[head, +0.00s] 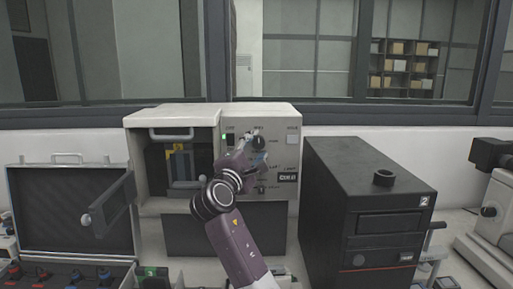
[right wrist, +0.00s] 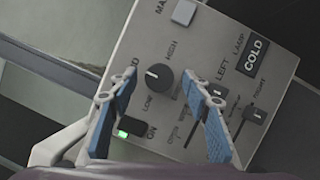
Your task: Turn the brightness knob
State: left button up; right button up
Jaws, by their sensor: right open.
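The dark round knob (right wrist: 158,77) is on the grey control panel (right wrist: 190,40), between the words LOW and HIGH, with a pale pointer line on its face. It also shows in the head view (head: 258,143). My right gripper (right wrist: 163,97) is open, its blue-padded fingers on either side of the knob's line, with nothing held. Whether the fingers touch the panel cannot be told. In the head view my right gripper (head: 252,152) is in front of the panel and covers part of it. My left gripper is not in view.
A lit green switch (right wrist: 127,126) marked ON and sliders (right wrist: 255,115) are near the fingers. A COLD display (right wrist: 256,54) is at upper right. A black box (head: 370,190) stands right of the press; an open case (head: 70,170) is at left.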

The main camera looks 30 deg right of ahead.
jog(key=v, duration=1.1)
jog(key=shift+s+a, duration=0.25)
jog(key=shift+a, duration=0.05)
jog(key=shift+f, duration=0.1)
